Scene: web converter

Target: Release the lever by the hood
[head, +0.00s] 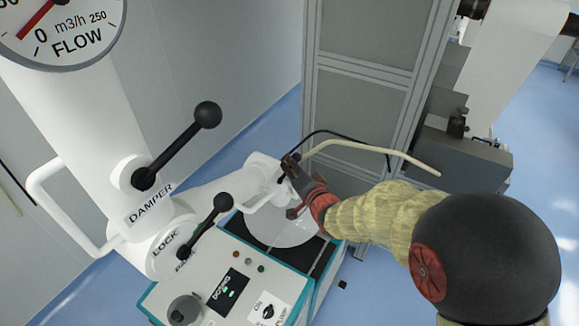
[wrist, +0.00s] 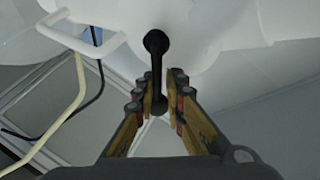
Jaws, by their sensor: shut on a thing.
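The lever by the hood shows in the wrist view as a black lever (wrist: 156,69) with a round pivot at the top and a dark knob at its lower end. It hangs from a white body. My gripper (wrist: 161,95) is shut on this lever, with one finger on each side of it. In the head view my gripper (head: 291,187) is at the white arm joint above the pale hood (head: 284,232), and the lever is mostly hidden behind the fingers.
A damper lever (head: 179,147) and a lock lever (head: 207,223) stand out on the left. A control box (head: 222,284) is below. A white handle (head: 47,205), a cream hose (head: 372,149) and a grey cabinet (head: 362,100) are close by.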

